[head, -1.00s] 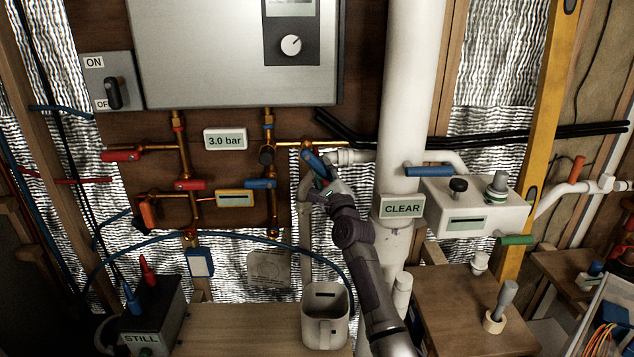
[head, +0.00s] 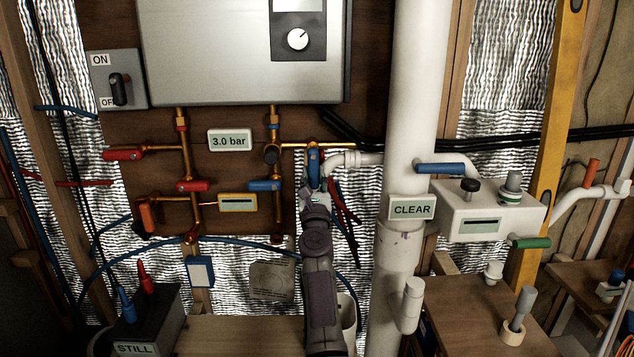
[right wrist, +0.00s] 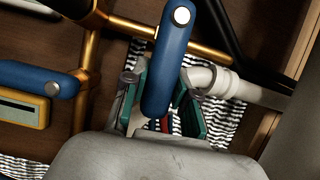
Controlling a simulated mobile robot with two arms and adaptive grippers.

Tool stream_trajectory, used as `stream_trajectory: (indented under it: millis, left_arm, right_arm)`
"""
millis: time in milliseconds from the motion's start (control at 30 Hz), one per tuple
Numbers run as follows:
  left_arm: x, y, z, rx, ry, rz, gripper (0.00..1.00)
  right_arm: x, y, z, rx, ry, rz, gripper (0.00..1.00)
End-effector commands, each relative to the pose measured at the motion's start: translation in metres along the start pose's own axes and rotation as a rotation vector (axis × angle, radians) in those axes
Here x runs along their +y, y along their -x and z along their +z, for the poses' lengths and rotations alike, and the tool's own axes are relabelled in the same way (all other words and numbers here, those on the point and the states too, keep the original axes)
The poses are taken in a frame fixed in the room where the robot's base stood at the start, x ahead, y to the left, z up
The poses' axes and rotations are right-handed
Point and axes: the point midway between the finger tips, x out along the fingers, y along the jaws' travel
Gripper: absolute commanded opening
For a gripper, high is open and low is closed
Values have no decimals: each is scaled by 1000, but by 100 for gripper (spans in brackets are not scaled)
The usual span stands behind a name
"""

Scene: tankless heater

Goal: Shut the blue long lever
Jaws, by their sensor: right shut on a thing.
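The blue long lever (head: 314,162) hangs about straight down from its pivot on the brass pipe, just left of the white pipe elbow. In the right wrist view the lever (right wrist: 172,55) runs from its round silver bolt down between the green-padded fingers. My right gripper (head: 314,188) is shut on the lever's lower part, coming from below; it also shows in the right wrist view (right wrist: 160,98). The lever's lower tip is partly hidden between the fingers. My left gripper is not in view.
A shorter blue lever (head: 264,185) and a yellow gauge (head: 237,203) are close on the left. The white elbow pipe (head: 350,158) and thick white pipe (head: 410,110) stand close on the right. Red and dark cables (head: 343,205) hang beside my right gripper.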

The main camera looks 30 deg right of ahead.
Motion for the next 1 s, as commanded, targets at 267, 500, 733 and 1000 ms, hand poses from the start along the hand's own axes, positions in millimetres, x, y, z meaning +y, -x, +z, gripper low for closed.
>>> stream_trajectory:
  millis: [267, 500, 733, 1000]
  left_arm:
    - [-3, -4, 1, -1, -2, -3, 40]
    - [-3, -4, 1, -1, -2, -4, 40]
    - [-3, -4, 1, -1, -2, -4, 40]
    - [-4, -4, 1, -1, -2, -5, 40]
  right_arm:
    - [3, 0, -1, 3, -38, -13, 0]
    - [3, 0, -1, 2, -42, -14, 0]
    - [3, 0, -1, 2, -41, -13, 49]
    - [2, 0, 0, 0, -37, -14, 54]
